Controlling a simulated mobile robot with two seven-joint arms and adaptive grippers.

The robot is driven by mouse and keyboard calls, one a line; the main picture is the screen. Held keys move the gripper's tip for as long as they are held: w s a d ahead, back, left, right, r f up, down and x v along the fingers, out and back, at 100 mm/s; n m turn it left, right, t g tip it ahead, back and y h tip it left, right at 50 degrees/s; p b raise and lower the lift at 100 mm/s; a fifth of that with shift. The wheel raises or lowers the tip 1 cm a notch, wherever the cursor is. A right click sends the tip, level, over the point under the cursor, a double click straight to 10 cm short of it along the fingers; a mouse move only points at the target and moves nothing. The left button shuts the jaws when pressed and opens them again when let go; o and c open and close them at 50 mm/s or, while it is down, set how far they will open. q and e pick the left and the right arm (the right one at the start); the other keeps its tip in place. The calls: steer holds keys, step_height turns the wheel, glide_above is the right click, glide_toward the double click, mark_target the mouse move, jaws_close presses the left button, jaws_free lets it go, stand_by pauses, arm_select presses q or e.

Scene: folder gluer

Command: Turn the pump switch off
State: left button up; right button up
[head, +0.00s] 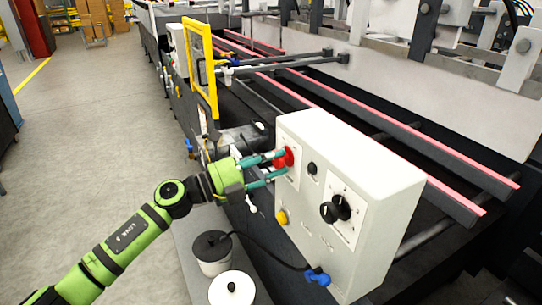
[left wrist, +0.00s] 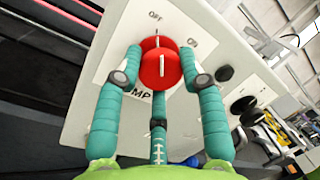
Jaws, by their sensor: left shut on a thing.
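The pump switch (head: 284,157) is a red knob on the front of a white control box (head: 400,185). In the left wrist view the red knob (left wrist: 160,66) sits on a white plate marked "OFF", with part of the word "PUMP" showing below it. My left gripper (head: 272,166) has its teal fingers around the red knob. In the left wrist view the left gripper's (left wrist: 160,80) fingers are on both sides of the knob, shut on it. My right gripper is in neither view.
The box also carries black knobs (head: 342,206), a small black knob (head: 312,168) and a yellow button (head: 281,217). A yellow guard frame (head: 203,70) rises behind. The floor (head: 90,130) at left is clear.

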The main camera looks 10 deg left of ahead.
arm_select(q)
steer(key=shift+s+d+f, duration=0.1)
steer(key=shift+d+f, duration=0.05)
steer(key=shift+f, duration=0.05)
stand_by(0.3)
steer(key=o, duration=1.1)
steer(key=shift+o, duration=0.2)
steer(key=shift+r, duration=0.15)
steer(key=shift+s+a, duration=0.15)
steer(key=shift+a, duration=0.3)
steer(key=v, duration=1.1)
steer(key=shift+s, duration=0.1)
